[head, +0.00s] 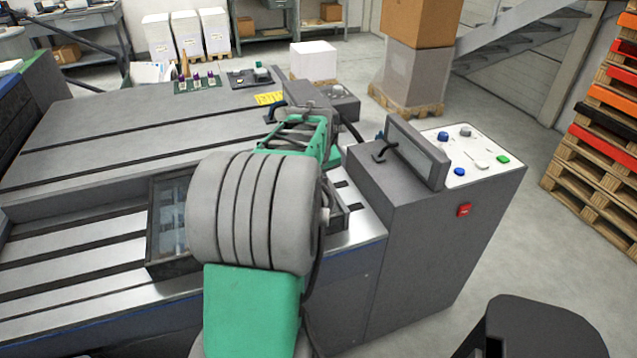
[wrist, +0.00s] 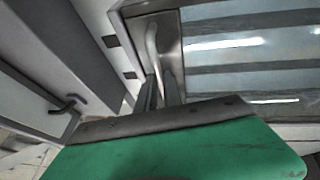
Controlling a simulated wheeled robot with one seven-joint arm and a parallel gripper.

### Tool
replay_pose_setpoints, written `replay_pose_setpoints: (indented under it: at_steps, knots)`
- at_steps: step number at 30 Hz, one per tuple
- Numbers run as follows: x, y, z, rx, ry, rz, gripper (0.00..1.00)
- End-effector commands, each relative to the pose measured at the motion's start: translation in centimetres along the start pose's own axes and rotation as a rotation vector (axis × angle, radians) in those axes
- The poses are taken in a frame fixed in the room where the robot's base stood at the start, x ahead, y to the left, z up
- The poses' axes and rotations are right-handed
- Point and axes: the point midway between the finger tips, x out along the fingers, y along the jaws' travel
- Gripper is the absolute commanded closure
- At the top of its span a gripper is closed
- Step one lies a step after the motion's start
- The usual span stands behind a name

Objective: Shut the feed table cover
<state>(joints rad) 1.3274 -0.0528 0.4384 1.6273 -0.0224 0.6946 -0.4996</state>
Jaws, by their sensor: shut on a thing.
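The feed table cover (head: 166,262) is a dark-framed clear panel on the metal feed table. It lies low over the slats, and I cannot tell whether a gap is left under it. My grey and green arm hides its middle in the head view. In the wrist view its clear pane (wrist: 235,75) fills the upper right, with striped slats showing through. A pale curved handle (wrist: 152,42) stands at the left end of the frame. My gripper (wrist: 161,88) is shut on this handle. The fingertips are hidden in the head view.
A grey console (head: 425,235) with a raised screen, coloured buttons and a red switch stands close to the right of the cover. Small tools (head: 195,82) lie on the far table. Stacked pallets (head: 600,150) stand far right. Open floor lies behind the console.

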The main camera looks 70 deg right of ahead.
Motion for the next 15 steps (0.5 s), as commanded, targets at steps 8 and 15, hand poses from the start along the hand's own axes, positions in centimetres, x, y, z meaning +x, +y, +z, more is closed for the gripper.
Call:
replay_pose_setpoints:
  at_steps: [8,15]
  knots:
    - [0.02,0.49,0.07,0.006,0.000,0.006,1.00]
    - [0.02,0.49,0.05,0.007,0.001,0.007,0.75]
